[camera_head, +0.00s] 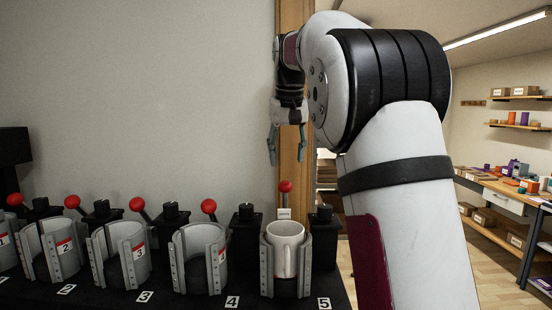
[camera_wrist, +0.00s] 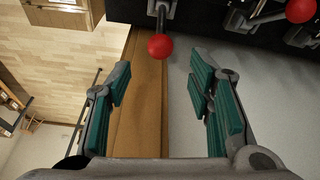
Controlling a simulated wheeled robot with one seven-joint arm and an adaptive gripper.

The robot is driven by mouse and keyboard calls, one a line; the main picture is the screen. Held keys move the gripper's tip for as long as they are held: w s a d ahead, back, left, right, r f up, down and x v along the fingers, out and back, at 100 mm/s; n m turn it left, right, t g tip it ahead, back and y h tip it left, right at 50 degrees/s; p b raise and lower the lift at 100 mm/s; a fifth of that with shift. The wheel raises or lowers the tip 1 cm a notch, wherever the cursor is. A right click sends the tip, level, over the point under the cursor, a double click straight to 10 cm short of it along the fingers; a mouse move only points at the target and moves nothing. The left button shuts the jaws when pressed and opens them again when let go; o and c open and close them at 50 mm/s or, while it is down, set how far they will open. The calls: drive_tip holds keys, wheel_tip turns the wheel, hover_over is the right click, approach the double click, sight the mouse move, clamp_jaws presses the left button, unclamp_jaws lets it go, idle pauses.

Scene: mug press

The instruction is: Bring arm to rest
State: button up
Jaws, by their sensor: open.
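My gripper (camera_head: 286,145) hangs in the air above the press row in the head view, with my arm raised and bent in front of the camera. In the wrist view my gripper (camera_wrist: 160,100) is open, its green-padded fingers apart with nothing between them. A white mug (camera_head: 286,250) stands upright in the rightmost press (camera_head: 305,262), by the label 5. That press's red-knobbed lever (camera_head: 285,187) stands up behind the mug. A red knob (camera_wrist: 160,46) shows beyond the fingertips in the wrist view.
Several more presses with red-knobbed levers line the black table (camera_head: 185,300) to the left; press 3 (camera_head: 122,255) is one. A wooden post (camera_head: 292,170) stands behind my gripper. Shelves and a workbench (camera_head: 510,195) are at the far right.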

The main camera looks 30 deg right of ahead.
drive_tip(key=s+a+f+n+t+y, duration=0.1)
drive_tip(key=s+a+f+n+t, duration=0.15)
drive_tip(key=s+a, duration=1.2)
drive_tip(key=s+a+f+n, duration=0.1)
drive_tip(key=s+a+f, duration=0.2)
drive_tip(key=s+f, duration=0.3)
drive_tip(key=s+a+f+n, duration=0.1)
drive_tip(key=s+a+f, duration=0.3)
drive_tip(key=s+f, duration=0.3)
drive_tip(key=shift+s+y, duration=0.3)
drive_tip(key=shift+s, duration=0.7)
drive_tip(key=shift+n, duration=0.25)
